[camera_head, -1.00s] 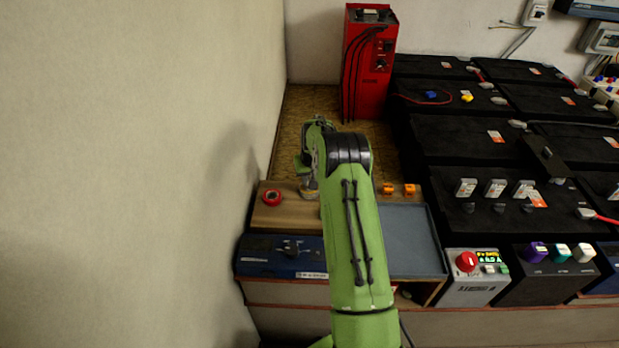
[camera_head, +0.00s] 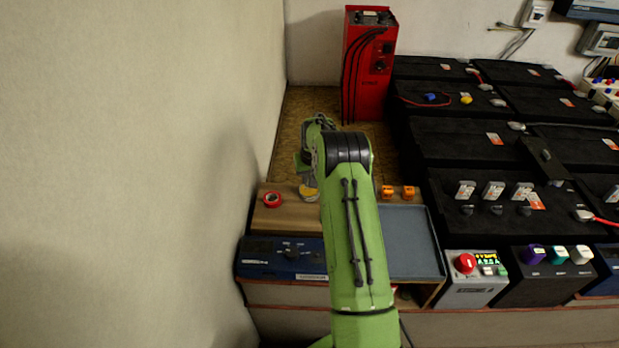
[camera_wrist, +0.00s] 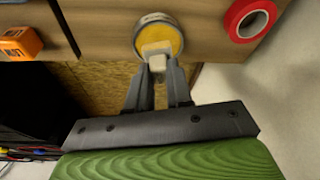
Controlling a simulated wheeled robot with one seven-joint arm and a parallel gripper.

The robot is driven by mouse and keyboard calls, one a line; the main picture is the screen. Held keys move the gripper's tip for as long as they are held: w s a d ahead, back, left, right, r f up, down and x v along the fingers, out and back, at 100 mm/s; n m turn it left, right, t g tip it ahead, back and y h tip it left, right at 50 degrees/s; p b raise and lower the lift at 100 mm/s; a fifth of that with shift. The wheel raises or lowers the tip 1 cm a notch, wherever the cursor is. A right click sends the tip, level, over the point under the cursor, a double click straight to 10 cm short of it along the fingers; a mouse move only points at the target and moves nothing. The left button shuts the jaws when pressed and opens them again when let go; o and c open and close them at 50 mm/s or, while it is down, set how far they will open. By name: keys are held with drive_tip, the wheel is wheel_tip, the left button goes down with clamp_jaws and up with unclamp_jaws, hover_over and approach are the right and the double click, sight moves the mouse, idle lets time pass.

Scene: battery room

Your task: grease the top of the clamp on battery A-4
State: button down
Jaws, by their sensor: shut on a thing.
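In the wrist view my gripper (camera_wrist: 158,72) is shut on a small pale block-shaped thing (camera_wrist: 156,48). Its end lies over a round tin with a yellow inside (camera_wrist: 166,26) and a grey rim; I cannot tell whether it touches the yellow. The tin (camera_head: 309,193) also shows in the head view on the wooden bench, partly hidden by my arm. Black batteries (camera_head: 455,140) stand in rows at the right. Grey clamp-like pieces (camera_head: 583,215) sit on some of them. I cannot read which battery is A-4.
A red tape roll (camera_head: 272,199) lies left of the tin. Two orange blocks (camera_head: 398,191) stand right of my arm, behind a grey tray (camera_head: 410,240). A blue device (camera_head: 282,257) sits in front. A red charger (camera_head: 370,70) stands at the back. The wall is close on the left.

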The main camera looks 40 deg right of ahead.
drive_tip(key=shift+r+p, duration=1.55)
drive_tip(key=shift+r, duration=1.15)
drive_tip(key=shift+f, duration=0.1)
drive_tip(key=shift+a, duration=0.1)
drive_tip(key=s+a+n+p, duration=0.1)
drive_tip(key=s+a, duration=0.3)
drive_tip(key=a, duration=0.4)
drive_tip(key=s+a+n+y+p, duration=0.1)
drive_tip(key=s+a+n+p, duration=0.1)
drive_tip(key=s+a, duration=0.3)
drive_tip(key=s+a+n+p, duration=0.1)
drive_tip(key=s+a+p, duration=0.3)
drive_tip(key=a, duration=0.8)
drive_tip(key=shift+s+a, duration=0.25)
drive_tip(key=shift+a, duration=0.15)
